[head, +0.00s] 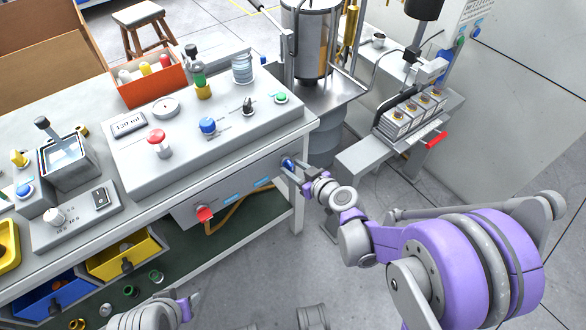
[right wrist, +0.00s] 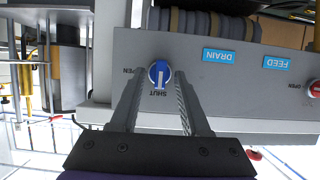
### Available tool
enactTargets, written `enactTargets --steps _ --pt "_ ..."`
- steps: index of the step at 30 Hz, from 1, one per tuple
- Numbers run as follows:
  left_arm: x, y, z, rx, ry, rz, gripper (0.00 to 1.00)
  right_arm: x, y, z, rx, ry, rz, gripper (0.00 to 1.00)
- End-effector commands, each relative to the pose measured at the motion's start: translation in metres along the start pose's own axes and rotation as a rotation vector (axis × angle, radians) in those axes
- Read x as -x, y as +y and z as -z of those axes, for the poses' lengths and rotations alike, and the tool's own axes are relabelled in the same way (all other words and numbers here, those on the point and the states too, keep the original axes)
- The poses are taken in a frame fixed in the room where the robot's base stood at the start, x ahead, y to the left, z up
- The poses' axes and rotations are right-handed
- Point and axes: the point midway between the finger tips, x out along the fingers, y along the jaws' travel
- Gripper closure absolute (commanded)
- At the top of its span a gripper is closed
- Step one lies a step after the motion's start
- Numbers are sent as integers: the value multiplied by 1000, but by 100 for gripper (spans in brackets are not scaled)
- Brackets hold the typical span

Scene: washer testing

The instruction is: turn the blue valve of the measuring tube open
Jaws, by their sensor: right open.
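The blue valve (right wrist: 160,73) is a round blue knob on the grey front panel, with a white pointer. In the right wrist view its pointer lies toward the word SHUT, with OPEN printed to the left. In the head view the blue valve (head: 288,164) sits at the right end of the panel under the bench top. My right gripper (right wrist: 158,100) is open, its fingers on either side of the knob; contact cannot be told. It also shows in the head view (head: 297,170). Part of my left arm shows at the bottom edge; its left gripper (head: 190,302) is unclear.
A red knob (head: 205,214) sits left on the same panel, by a brown hose (head: 228,222). A DRAIN label (right wrist: 219,56) is beside the blue valve. A side stand (head: 362,158) is to the right. Open floor lies in front.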

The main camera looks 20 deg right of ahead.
Motion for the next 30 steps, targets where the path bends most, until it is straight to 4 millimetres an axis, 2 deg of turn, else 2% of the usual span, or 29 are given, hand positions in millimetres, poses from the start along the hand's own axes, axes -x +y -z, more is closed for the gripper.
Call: enactTargets --steps 10,15,18,30 --pt "-1 0 0 0 0 0 50 -4 0 0 0 0 0 56" --pt "-1 0 0 0 0 0 50 -4 0 0 0 0 0 86" --pt "-1 0 0 0 0 0 50 -4 0 0 0 0 0 100" --pt "0 0 0 0 0 0 50 -3 0 0 -13 0 5 100"
